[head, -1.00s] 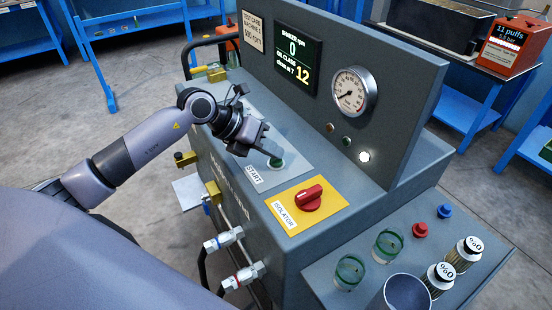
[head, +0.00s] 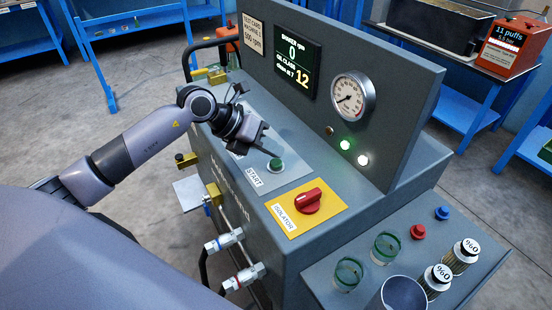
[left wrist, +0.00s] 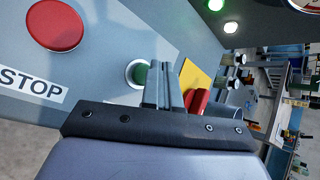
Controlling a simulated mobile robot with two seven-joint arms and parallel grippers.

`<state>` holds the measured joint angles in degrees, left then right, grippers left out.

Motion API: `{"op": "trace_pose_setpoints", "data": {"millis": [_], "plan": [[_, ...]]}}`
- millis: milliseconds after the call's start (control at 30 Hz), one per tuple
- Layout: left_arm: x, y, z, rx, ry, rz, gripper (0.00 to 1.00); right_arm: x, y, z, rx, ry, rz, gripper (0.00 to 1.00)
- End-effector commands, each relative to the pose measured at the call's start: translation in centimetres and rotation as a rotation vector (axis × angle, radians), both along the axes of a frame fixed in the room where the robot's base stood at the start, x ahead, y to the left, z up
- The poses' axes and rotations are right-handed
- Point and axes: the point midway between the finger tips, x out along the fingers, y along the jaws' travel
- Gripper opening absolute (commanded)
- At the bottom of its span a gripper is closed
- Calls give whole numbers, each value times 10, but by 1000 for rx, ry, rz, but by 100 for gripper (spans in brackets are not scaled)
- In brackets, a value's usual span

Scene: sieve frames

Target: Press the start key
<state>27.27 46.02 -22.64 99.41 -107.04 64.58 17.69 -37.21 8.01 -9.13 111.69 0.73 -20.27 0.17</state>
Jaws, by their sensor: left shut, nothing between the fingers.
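The green start key (head: 275,164) sits in a ring on the light grey plate, beside the START label (head: 255,177). In the left wrist view the green key (left wrist: 138,74) shows just left of my fingers, partly covered by them. My left gripper (head: 264,146) is over the plate behind the key, its fingers shut and empty. The fingers (left wrist: 160,70) look apart from the key in the head view. My right gripper is in neither view.
A red isolator knob (head: 308,201) stands on a yellow plate nearby. A red stop button (left wrist: 54,26) shows in the left wrist view. A lit green lamp (head: 345,144) and a white lamp (head: 363,159) are on the upright panel. The display (head: 297,61) reads 0 rpm.

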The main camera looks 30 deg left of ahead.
Motion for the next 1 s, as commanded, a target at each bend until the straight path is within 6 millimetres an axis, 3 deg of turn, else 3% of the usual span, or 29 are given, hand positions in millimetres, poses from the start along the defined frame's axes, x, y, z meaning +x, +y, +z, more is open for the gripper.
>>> {"op": "trace_pose_setpoints", "data": {"millis": [267, 767, 1000], "plan": [[0, 0, 3, 0, -2, 0, 0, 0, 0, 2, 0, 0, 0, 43], [0, 0, 50, 1, -2, 1, 0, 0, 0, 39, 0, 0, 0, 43], [0, 0, 50, 0, -2, 0, 0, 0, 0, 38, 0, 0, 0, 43]]}}
